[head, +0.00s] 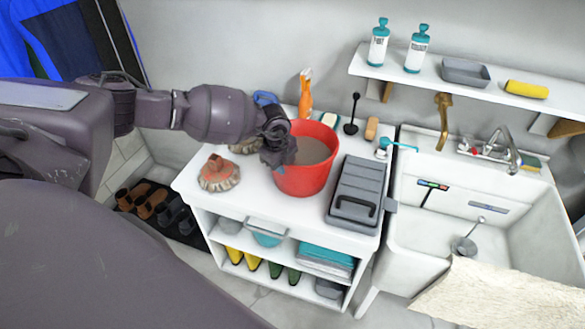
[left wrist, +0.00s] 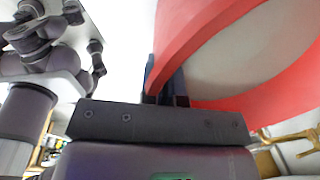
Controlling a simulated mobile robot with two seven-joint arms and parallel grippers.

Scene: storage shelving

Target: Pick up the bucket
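The red bucket (head: 303,181) stands upright on the white cabinet top, with greyish-brown contents inside. My left gripper (head: 279,146) is at the bucket's left rim. In the left wrist view the dark fingers (left wrist: 168,88) are close together with the red bucket wall (left wrist: 195,35) between them, so the gripper looks shut on the rim. The bucket wall hides part of the fingers. My right gripper is not in the head view; an arm of mine shows small at the upper left of the wrist view, its fingers too small to read.
A sink (head: 440,215) stands to the right. A shelf (head: 450,80) hangs above.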

